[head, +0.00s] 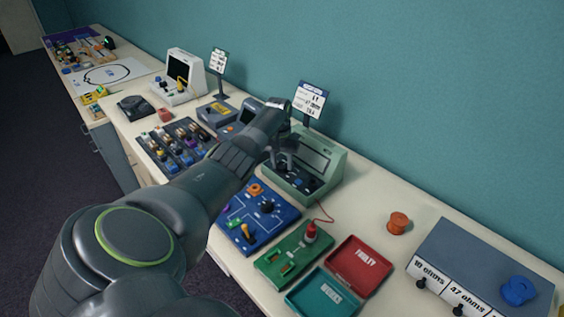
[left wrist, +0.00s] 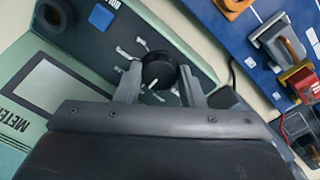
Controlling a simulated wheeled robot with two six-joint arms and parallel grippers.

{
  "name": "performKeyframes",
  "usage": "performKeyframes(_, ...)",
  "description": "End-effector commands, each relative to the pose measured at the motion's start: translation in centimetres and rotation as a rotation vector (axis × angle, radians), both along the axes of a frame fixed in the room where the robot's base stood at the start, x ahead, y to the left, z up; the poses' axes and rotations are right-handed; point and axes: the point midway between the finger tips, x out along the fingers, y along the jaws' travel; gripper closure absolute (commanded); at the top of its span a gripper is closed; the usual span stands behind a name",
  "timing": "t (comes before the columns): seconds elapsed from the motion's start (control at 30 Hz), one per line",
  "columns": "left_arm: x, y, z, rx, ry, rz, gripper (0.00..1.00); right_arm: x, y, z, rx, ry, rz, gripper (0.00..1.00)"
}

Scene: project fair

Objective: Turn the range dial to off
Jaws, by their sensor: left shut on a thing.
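The green meter (head: 325,160) stands against the wall with its screen tilted up. Its sloped panel also shows in the left wrist view (left wrist: 85,50), with "METER" lettering beside the screen. The range dial (left wrist: 160,70) is a round black knob with a white pointer line, ringed by small white labels too blurred to read. My left gripper (head: 283,160) reaches the meter's panel from the left. In the left wrist view its two fingers (left wrist: 160,82) are shut on the dial, one on each side. In the head view the gripper hides the dial. My right gripper is not in view.
A blue board (head: 262,232) and a green board (head: 292,252) lie in front of the meter. Red (head: 342,278) and teal (head: 310,298) trays are nearer. A sign (head: 310,100) stands behind the meter. An orange spool (head: 398,222) sits to the right, with clear table around it.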

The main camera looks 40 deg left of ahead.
Motion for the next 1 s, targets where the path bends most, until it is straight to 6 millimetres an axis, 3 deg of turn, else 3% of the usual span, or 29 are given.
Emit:
performKeyframes(0.5,0.22,0.06,0.28,0.003,-0.008,-0.025,0.88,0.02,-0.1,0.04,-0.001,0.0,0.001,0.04)
performKeyframes(0.53,0.22,0.06,0.28,0.003,-0.008,-0.025,0.62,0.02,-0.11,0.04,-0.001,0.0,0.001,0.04)
performKeyframes(0.67,0.17,0.05,0.23,0.002,-0.006,-0.025,0.45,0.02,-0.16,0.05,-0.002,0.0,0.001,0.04)
performKeyframes(1.0,0.08,0.04,0.26,0.002,-0.003,-0.024,0.43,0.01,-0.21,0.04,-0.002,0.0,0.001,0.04)
